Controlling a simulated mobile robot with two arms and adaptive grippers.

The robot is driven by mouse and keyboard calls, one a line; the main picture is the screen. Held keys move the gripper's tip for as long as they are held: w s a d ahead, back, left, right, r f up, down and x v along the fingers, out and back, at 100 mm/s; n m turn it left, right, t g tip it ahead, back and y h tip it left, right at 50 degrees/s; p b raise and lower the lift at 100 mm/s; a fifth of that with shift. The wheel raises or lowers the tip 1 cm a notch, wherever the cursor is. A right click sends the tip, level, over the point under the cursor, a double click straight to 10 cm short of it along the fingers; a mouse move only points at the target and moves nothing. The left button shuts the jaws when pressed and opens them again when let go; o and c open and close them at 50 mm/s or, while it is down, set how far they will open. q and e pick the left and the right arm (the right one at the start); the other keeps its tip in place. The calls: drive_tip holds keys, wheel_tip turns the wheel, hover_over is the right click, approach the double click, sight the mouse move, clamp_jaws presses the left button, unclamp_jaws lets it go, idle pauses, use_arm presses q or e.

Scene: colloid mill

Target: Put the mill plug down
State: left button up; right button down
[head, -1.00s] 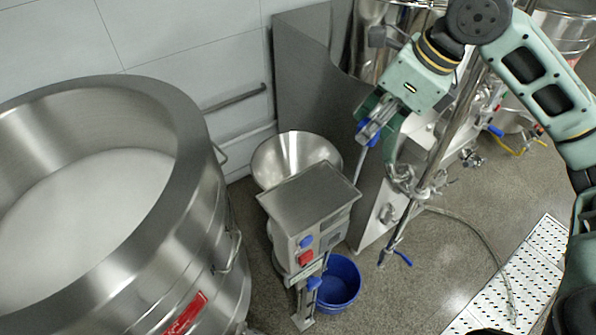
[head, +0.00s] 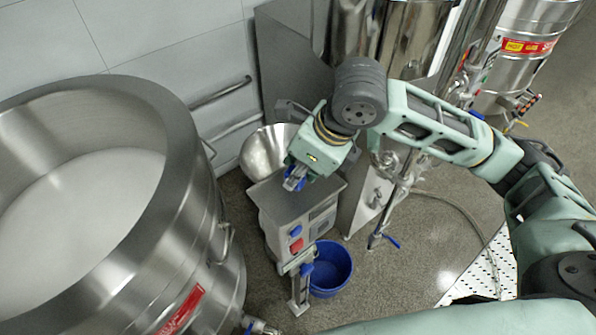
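The mill plug (head: 294,182), a small grey and blue piece, is at my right gripper (head: 298,176), which comes in from the right. The gripper appears shut on it, though its fingers are partly hidden by the wrist. Both are over the flat metal top (head: 266,198) of the colloid mill. I cannot tell whether the plug touches that top. The mill's steel hopper (head: 262,152) stands just behind, partly hidden by the gripper. My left gripper is not in view.
A large steel vat (head: 190,215) of white product fills the left. A blue bucket (head: 334,272) sits on the floor beside the mill. Behind stand a grey panel (head: 283,60) and steel tanks with pipes.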

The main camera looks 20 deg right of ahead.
drive_tip(key=shift+f, duration=0.5)
drive_tip(key=shift+d+f, duration=0.1)
drive_tip(key=shift+f, duration=0.65)
drive_tip(key=c, duration=1.4)
unclamp_jaws()
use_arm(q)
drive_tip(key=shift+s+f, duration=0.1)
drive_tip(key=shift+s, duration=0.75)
